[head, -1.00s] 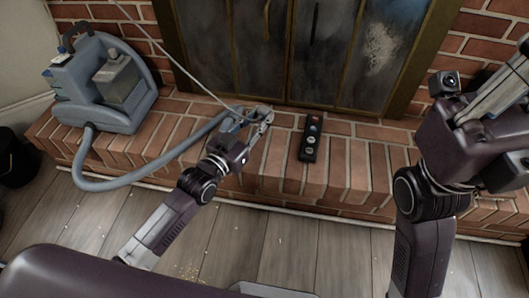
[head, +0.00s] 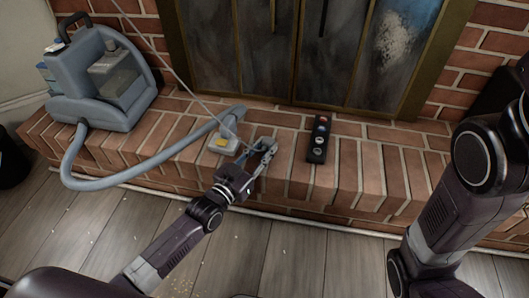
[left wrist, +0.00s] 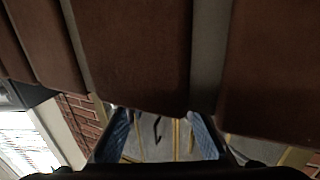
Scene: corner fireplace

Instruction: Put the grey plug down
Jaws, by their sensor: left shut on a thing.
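My left gripper (head: 265,150) is at the brick hearth, between the cleaner's hose nozzle and a black power strip. It is shut on the grey plug, which is too small and too covered by the fingers to make out. A thin grey cord (head: 190,92) runs from the upper left down to this gripper.
The brick hearth (head: 395,172) has bare room right of the black power strip (head: 320,140). The hose nozzle (head: 224,143) lies left of my gripper. A grey-blue cleaner (head: 103,80) stands at the left end. Fireplace doors (head: 300,55) close off the back.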

